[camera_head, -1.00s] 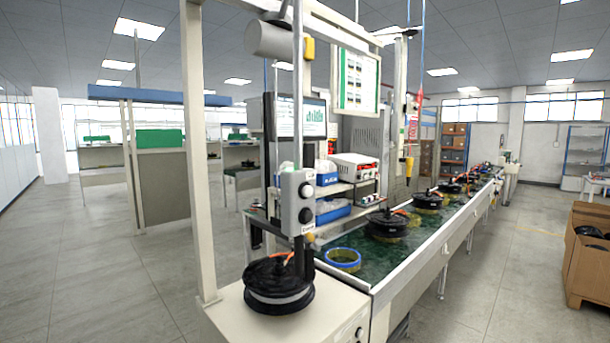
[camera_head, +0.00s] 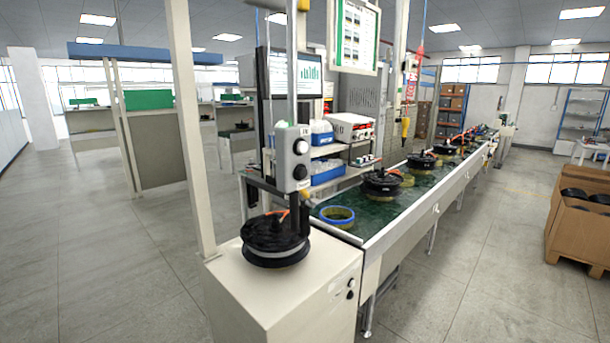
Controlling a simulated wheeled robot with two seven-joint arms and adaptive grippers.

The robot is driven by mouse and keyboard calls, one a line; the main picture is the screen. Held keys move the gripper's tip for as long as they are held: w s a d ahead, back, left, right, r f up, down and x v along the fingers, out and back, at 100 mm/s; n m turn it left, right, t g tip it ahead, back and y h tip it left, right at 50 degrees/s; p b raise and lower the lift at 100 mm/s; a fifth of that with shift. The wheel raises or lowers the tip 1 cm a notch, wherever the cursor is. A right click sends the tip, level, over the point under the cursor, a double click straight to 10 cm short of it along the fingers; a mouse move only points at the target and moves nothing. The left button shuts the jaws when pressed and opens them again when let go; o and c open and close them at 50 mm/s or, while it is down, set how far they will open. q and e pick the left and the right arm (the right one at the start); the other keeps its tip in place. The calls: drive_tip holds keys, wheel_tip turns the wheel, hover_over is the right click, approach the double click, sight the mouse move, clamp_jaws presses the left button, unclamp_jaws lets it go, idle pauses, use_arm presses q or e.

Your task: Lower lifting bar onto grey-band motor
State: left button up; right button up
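The grey-band motor (camera_head: 275,240) is a black, round hub motor with a light grey band around its lower side. It sits on the white cabinet top at the near end of the line. The lifting bar (camera_head: 292,95) is a grey vertical pole above the motor, with a grey control box (camera_head: 293,158) with knobs on it. A dark part below the box reaches down at the motor's right rear side; I cannot tell whether it touches the motor. Neither of my grippers shows in this view.
The white cabinet (camera_head: 285,300) has black buttons on its right side. A green-topped conveyor (camera_head: 350,218) runs back with several black motors and a blue-yellow ring (camera_head: 337,214). A beige post (camera_head: 188,120) stands left. A cardboard box (camera_head: 582,220) is at right. The floor in front is clear.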

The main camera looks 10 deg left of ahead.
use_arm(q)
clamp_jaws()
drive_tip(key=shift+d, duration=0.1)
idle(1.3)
